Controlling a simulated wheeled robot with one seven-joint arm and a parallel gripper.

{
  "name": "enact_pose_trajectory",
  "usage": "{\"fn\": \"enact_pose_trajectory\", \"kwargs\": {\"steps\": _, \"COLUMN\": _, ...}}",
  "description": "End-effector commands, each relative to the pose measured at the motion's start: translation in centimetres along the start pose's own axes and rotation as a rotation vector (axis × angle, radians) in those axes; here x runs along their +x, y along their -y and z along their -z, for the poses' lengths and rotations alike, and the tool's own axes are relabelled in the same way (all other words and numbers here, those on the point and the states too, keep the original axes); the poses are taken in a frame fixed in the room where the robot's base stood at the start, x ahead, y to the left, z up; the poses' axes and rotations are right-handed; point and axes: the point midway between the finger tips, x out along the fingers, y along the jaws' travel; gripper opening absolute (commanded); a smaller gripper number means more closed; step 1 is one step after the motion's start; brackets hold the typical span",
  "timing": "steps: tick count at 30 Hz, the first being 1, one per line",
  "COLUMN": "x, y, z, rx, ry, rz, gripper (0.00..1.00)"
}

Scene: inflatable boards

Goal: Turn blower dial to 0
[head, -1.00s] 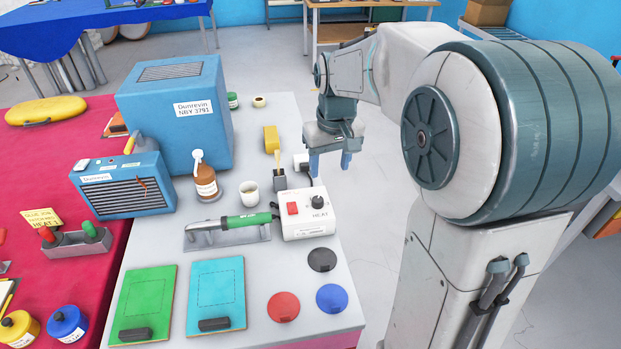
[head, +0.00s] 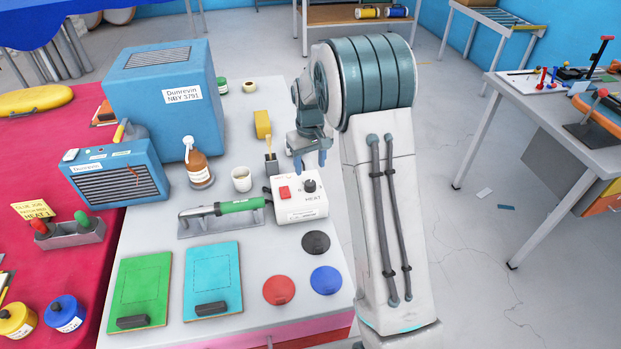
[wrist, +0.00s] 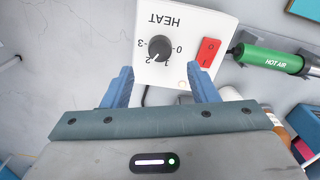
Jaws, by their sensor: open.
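The white control box (head: 300,207) stands on the bench and is marked HEAT. Its black dial (head: 309,186) and red switch (head: 285,192) are on top. In the wrist view the dial (wrist: 159,48) appears upside down, ringed by the marks 0 to 3. Its pale pointer seems to face the 1–2 side, but the exact mark is unclear. My gripper (head: 311,161) is open and empty by the box's back edge, apart from the dial. In the wrist view the blue fingertips of my gripper (wrist: 163,72) lie just short of the dial, spread wider than it.
A green hot-air tool (head: 238,206) lies left of the box. A brush in a dark holder (head: 271,168), a white cup (head: 242,179) and a brown bottle (head: 198,166) stand behind and left. Coloured discs, including a black one (head: 315,242), lie in front.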

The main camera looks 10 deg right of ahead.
Motion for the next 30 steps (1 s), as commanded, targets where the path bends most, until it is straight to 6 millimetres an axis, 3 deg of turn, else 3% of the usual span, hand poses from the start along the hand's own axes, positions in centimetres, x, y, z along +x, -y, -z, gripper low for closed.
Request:
{"fn": "enact_pose_trajectory", "kwargs": {"steps": 3, "x": 2.4, "y": 0.0, "z": -0.1, "rx": 0.0, "ry": 0.005, "rz": 0.001, "gripper": 0.53}}
{"fn": "enact_pose_trajectory", "kwargs": {"steps": 10, "x": 5.8, "y": 0.0, "z": -0.1, "rx": 0.0, "ry": 0.002, "rz": 0.0, "gripper": 0.53}}
{"fn": "enact_pose_trajectory", "kwargs": {"steps": 23, "x": 6.9, "y": 0.0, "z": 0.0, "rx": 0.0, "ry": -0.001, "rz": 0.0, "gripper": 0.53}}
{"fn": "enact_pose_trajectory", "kwargs": {"steps": 28, "x": 6.9, "y": 0.0, "z": 0.0, "rx": 0.0, "ry": -0.001, "rz": 0.0, "gripper": 0.09}}
{"fn": "enact_pose_trajectory", "kwargs": {"steps": 30, "x": 6.9, "y": 0.0, "z": 0.0, "rx": 0.0, "ry": -0.001, "rz": 0.0, "gripper": 0.09}}
